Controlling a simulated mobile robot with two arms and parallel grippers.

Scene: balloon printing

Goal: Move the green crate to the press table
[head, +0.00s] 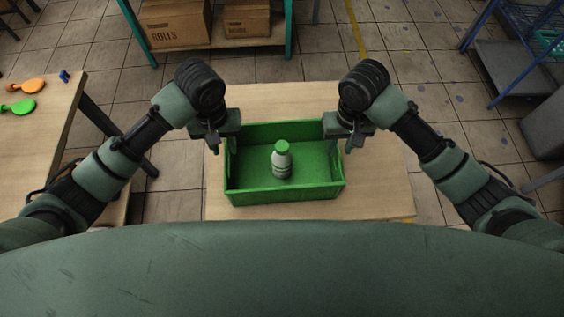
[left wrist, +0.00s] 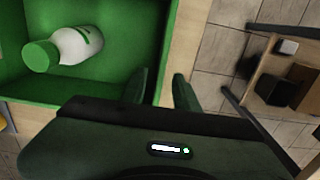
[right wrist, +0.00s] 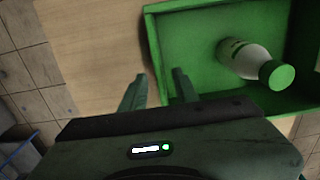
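The green crate (head: 290,194) sits on a light wooden table (head: 383,190) in front of me in the head view. A white bottle with a green cap (head: 282,162) stands inside it; the bottle also shows in the left wrist view (left wrist: 75,45) and the right wrist view (right wrist: 245,60). My left gripper (head: 222,148) is at the crate's left end wall, its open fingers (left wrist: 162,85) on either side of the wall. My right gripper (head: 345,148) is at the right end wall, its open fingers (right wrist: 158,82) likewise straddling it. I cannot identify the press table.
Another wooden table (head: 35,130) at the left holds an orange balloon (head: 27,86), a green balloon (head: 20,107) and a small blue item (head: 65,76). A shelf with cardboard boxes (head: 175,22) stands at the back. A blue rack (head: 515,50) stands at the right. Tiled floor lies between.

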